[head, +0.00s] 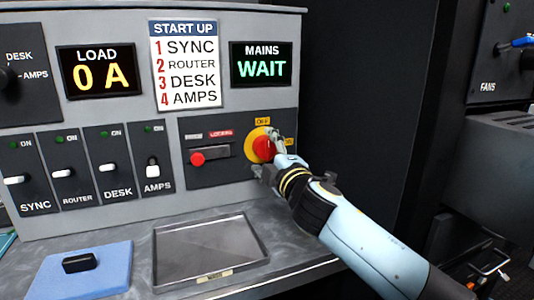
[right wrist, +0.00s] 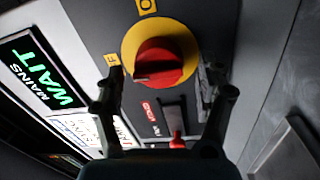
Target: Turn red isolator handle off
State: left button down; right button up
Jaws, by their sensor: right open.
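The red isolator handle (head: 263,149) sits on a round yellow plate on the grey console front. It also shows in the right wrist view (right wrist: 165,60), with its yellow plate around it. A yellow label above it in the head view reads OFF, and another is partly hidden at its right. I cannot tell for sure which label the handle points to. My right gripper (head: 269,155) is open at the handle. In the right wrist view its fingers (right wrist: 165,85) stand apart on either side of the handle; contact is not clear. My left gripper is not in view.
A small red knob (head: 197,159) is left of the isolator. The mains display (head: 261,65) reads WAIT and the load display (head: 99,72) reads 0 A. Several labelled switches (head: 109,167) fill the left panel. A shallow tray (head: 208,285) and a blue pad (head: 110,257) lie below.

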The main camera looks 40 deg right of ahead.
jog(key=r+v, duration=0.1)
jog(key=v, duration=1)
jog(key=shift+s+a+f, duration=0.2)
jog(key=shift+s+f, duration=0.2)
jog(key=shift+f, duration=0.15)
